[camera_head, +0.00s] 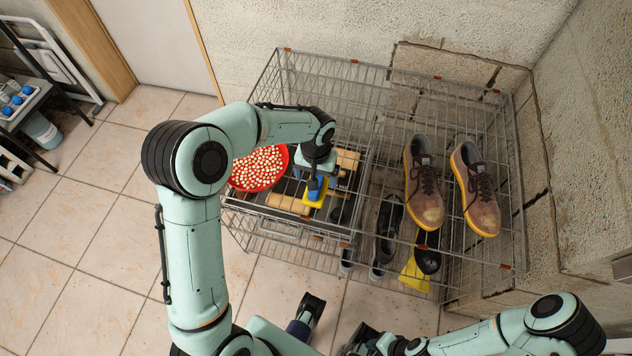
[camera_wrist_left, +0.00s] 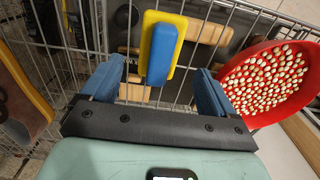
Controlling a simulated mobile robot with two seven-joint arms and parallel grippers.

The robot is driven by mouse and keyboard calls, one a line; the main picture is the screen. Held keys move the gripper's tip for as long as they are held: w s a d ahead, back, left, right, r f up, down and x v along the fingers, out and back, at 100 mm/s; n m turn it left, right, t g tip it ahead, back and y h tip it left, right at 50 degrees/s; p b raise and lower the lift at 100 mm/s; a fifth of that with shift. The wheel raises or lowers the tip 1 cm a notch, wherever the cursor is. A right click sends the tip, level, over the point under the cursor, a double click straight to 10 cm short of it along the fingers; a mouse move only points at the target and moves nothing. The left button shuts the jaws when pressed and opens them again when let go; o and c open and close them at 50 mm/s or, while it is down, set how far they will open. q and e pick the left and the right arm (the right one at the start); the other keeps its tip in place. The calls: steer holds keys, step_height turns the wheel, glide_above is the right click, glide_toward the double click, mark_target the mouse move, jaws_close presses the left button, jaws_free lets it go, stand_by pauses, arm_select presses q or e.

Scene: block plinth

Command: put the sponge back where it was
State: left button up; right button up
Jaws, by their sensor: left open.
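The sponge, a blue and yellow block (camera_head: 316,193), is at the wire rack's top, below my left gripper (camera_head: 317,172). In the left wrist view the sponge (camera_wrist_left: 161,49) stands out beyond the fingertips, roughly centred between them, its blue face towards the camera. My left gripper (camera_wrist_left: 157,88) is open, with its blue fingers either side of the sponge's line and nothing visibly gripped. I cannot tell whether the sponge touches the wire. My right arm is low at the bottom of the head view; its dark end (camera_head: 362,338) is partly cut off and its jaws are unclear.
The wire rack (camera_head: 345,62) holds a red bowl of pale round pieces (camera_head: 260,167) left of the sponge, and brown shoes (camera_head: 424,188) at right. Wooden pieces (camera_head: 288,204) lie near the sponge. Dark shoes (camera_head: 387,226) and a yellow item (camera_head: 413,276) show lower down.

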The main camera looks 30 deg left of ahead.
arm_select(q)
step_height(320, 180, up, 6)
steer(key=shift+r, duration=0.15)
arm_select(e)
steer(key=shift+s+r, duration=0.1)
steer(key=shift+r, duration=0.2)
arm_select(q)
steer(key=shift+s, duration=0.1)
arm_select(e)
steer(key=shift+s, duration=0.1)
